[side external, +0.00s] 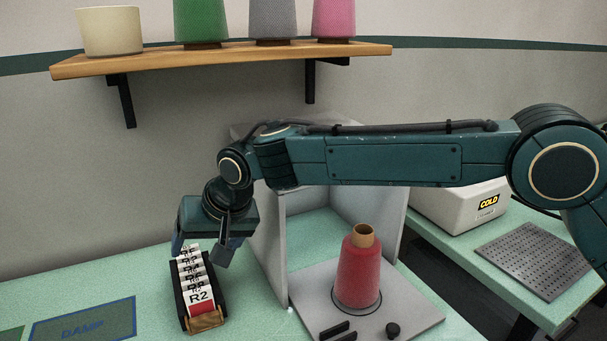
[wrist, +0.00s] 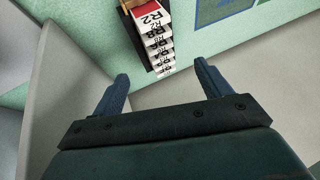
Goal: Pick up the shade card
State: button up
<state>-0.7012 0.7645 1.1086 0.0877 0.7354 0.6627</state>
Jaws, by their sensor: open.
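Several white shade cards stand in a row in a dark rack with a wooden front (side external: 207,321). The front card (side external: 200,297) reads R2 and has a red lower part; it also shows in the wrist view (wrist: 149,18). The cards behind it overlap, so their labels are only partly readable. My gripper (side external: 200,249) is open above the back end of the rack, its fingers spread to either side of the row in the side view. In the wrist view my gripper (wrist: 161,73) has nothing between its fingers, and the row of cards ends just beyond the fingertips.
A red yarn cone (side external: 359,275) stands on a grey plate (side external: 416,312) beside grey upright panels (side external: 268,240) right of the rack. A mat marked DAMP (side external: 84,322) lies to the left. A shelf (side external: 220,58) with cones and a pot hangs above.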

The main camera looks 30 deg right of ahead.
aim_at(196, 272)
jog(key=shift+x, duration=2.75)
jog(key=shift+f, duration=0.1)
jog(key=shift+d+x, duration=0.2)
jog(key=shift+x, duration=2.35)
jog(key=c, duration=1)
